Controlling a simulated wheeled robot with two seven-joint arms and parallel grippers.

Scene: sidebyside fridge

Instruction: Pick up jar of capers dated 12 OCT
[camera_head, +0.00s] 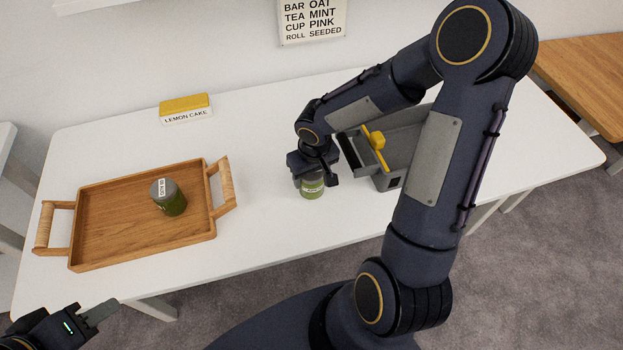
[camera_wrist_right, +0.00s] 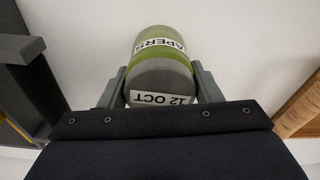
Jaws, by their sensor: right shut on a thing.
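The jar of capers (camera_wrist_right: 161,72) is green with a grey lid; its labels read "APERS" and "12 OCT" in the right wrist view. In the head view the same jar (camera_head: 312,187) is upright on or just above the white table; I cannot tell which. My right gripper (camera_head: 316,176) is shut on it from above, and its fingers (camera_wrist_right: 160,88) flank the lid in the wrist view. My left gripper (camera_head: 100,313) is low at the left, away from the table top; its finger gap is not clear. A second green jar (camera_head: 174,204), with a grey lid and an AUG label, stands on the wooden tray.
The wooden tray (camera_head: 88,257) with raised handles is on the left of the white table (camera_head: 290,237). A grey open bin (camera_head: 393,177) with a yellow part is close right of my right gripper. The table between tray and jar is clear.

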